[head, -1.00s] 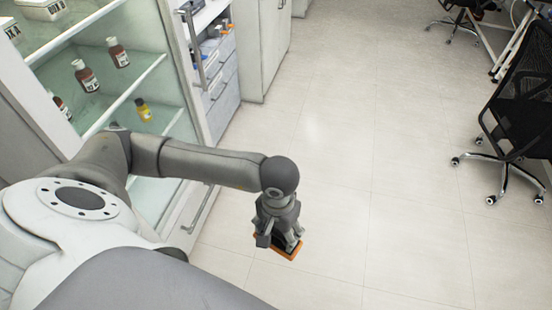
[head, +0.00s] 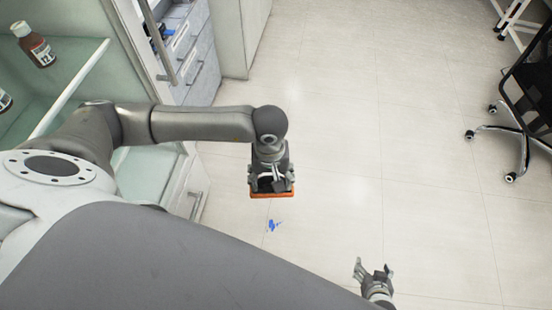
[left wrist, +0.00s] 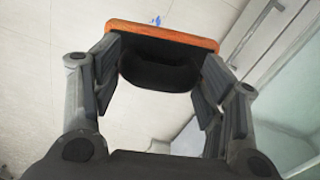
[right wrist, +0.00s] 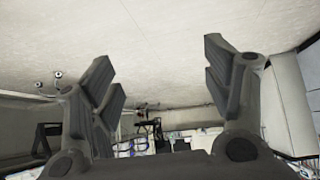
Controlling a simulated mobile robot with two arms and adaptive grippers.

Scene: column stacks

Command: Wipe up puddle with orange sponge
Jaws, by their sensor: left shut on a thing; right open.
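The orange sponge (head: 272,194) has a dark handle block and is held by my left gripper (head: 271,184), above the floor in the head view. In the left wrist view the sponge (left wrist: 165,36) sits between the fingers of the left gripper (left wrist: 160,68), which are shut on its dark block. A small blue puddle (head: 274,225) lies on the floor just below the sponge in the head view. The puddle (left wrist: 157,20) also shows beyond the sponge's edge in the left wrist view. My right gripper (head: 373,270) is open and empty at the lower right; its spread fingers (right wrist: 165,85) show in the right wrist view.
A glass-fronted cabinet with bottles (head: 36,46) stands at the left. Drawers (head: 190,55) stand beyond it. A black office chair (head: 525,100) is at the right. The light tiled floor (head: 340,120) between them is clear.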

